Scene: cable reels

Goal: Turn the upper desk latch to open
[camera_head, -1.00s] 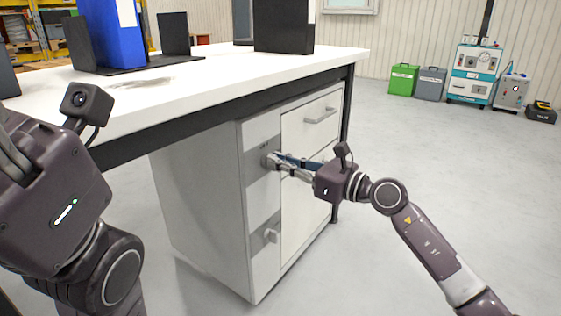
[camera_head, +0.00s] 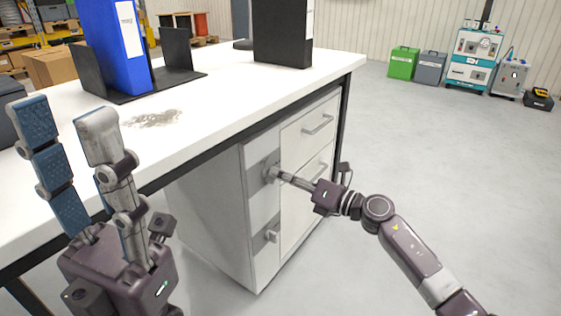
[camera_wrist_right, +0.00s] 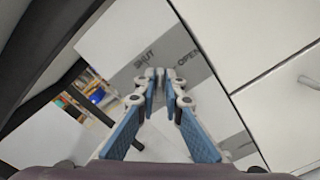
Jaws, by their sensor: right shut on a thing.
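The upper latch (camera_head: 269,171) is on the grey side strip of the white drawer cabinet (camera_head: 213,215) under the desk; my fingertips hide most of it. My right gripper (camera_head: 275,172) is shut on this latch. In the right wrist view its fingertips (camera_wrist_right: 156,76) meet at the grey strip, between the words SHUT and OPEN; the latch itself is hidden there. A lower latch (camera_head: 271,236) sits further down the cabinet, untouched. My left gripper (camera_head: 67,112) is open and empty, its fingers pointing up at the left, in front of the desk top.
The white desk top (camera_head: 215,98) holds a blue binder (camera_head: 117,45), a black binder (camera_head: 283,32) and a black bookend (camera_head: 175,42). Drawer handles (camera_head: 318,125) stick out beside the latches. The floor (camera_head: 440,170) to the right is clear.

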